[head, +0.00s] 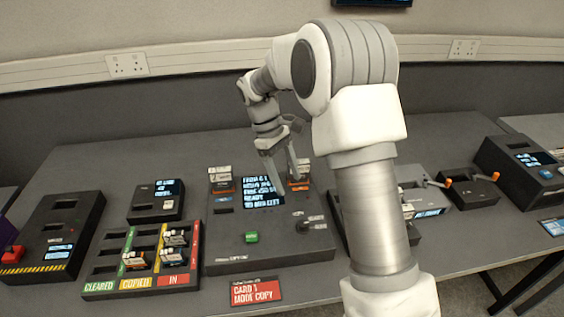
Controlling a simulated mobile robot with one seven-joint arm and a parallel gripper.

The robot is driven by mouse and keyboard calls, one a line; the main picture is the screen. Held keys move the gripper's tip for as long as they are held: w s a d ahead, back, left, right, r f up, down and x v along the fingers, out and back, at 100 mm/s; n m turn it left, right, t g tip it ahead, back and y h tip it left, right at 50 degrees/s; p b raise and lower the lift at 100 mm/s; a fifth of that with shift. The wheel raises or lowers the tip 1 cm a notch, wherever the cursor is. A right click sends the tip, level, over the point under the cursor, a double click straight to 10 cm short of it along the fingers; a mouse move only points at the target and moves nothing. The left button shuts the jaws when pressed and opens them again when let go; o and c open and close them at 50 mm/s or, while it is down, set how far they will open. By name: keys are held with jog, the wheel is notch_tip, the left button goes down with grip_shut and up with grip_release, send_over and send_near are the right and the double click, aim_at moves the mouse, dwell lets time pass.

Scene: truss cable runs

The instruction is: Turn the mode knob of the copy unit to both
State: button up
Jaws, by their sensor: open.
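The copy unit (225,255) is a dark box in the middle of the table, with a lit blue-on-black display (262,191) and a green button (251,237). Its mode knob (304,227) is a small dark knob at the right of its top face, with small white labels beside it. The knob's pointing direction is too small to tell. My gripper (287,188) is open above the unit's upper right part, behind the knob and apart from it.
A red sign (256,291) reading "CARD 1 MODE COPY" stands in front. A card tray (100,290) marked cleared, copied and in holds several cards on the left. Another card (220,174) sits at the unit's upper left. My arm hides things at right.

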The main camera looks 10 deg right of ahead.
jog(key=v, duration=0.4)
dwell(0.4)
jog(key=s+d+r+m+t+y, duration=0.2)
jog(key=s+d+r+m+t, duration=0.2)
jog(key=s+r, duration=0.8)
jog(key=s+d+m+t+y, duration=0.1)
jog(key=s+m+t, duration=0.3)
jog(key=s, duration=0.9)
jog(key=shift+s+m+t, duration=0.4)
